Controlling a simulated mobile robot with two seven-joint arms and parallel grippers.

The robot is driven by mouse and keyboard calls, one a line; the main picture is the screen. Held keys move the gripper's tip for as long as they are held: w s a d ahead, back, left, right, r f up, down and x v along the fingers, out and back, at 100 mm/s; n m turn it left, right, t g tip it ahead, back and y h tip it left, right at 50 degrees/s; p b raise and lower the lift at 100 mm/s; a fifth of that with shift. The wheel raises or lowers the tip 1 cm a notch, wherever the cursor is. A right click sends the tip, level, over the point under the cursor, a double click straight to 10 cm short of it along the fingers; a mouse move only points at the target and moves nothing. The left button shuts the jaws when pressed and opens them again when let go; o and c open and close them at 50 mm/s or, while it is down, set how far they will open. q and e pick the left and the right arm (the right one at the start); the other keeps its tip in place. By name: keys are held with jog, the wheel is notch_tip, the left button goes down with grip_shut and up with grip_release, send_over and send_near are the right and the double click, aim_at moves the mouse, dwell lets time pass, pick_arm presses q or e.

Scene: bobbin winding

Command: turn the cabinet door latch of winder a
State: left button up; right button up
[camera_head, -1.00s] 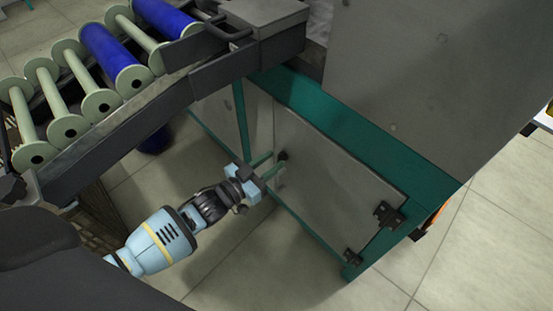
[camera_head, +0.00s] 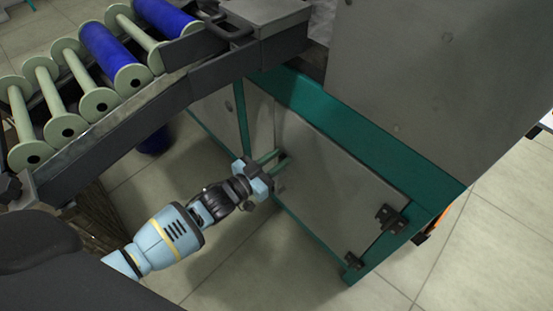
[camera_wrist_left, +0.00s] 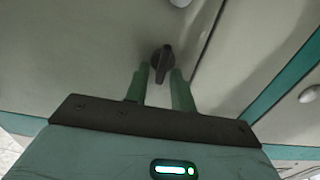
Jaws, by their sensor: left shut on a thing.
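The cabinet door (camera_head: 335,180) is a grey panel in a green frame, closed or nearly so, with black hinges at its right. Its latch (camera_wrist_left: 162,62) is a small black turn handle, seen in the left wrist view close to the door's edge. My left gripper (camera_head: 283,161) reaches the door's left side in the head view. Its green fingers also show in the left wrist view (camera_wrist_left: 160,80), one on each side of the latch handle, shut on it. In the head view the fingers hide most of the latch. My right gripper is not in view.
A sloped rack (camera_head: 120,135) carries several bobbins, pale green and blue (camera_head: 115,55), above and left of my left arm. A green frame post (camera_head: 242,118) stands left of the door. The tiled floor (camera_head: 250,260) in front of the door is clear.

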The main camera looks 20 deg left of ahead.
pick_arm(q)
jog(key=m, duration=0.3)
jog(key=shift+s+d, duration=0.1)
jog(key=shift+d, duration=0.1)
jog(key=m, duration=0.2)
jog(key=shift+s+d+f+m+p, duration=0.1)
jog(key=shift+f+m+p, duration=0.05)
jog(key=shift+m+p, duration=0.2)
jog(key=m, duration=0.4)
jog(key=m+b, duration=0.1)
jog(key=m, duration=0.3)
jog(key=f+m, duration=0.1)
jog(key=m, duration=0.3)
jog(key=shift+s+d+f+b, duration=0.1)
jog(key=shift+d+b, duration=0.2)
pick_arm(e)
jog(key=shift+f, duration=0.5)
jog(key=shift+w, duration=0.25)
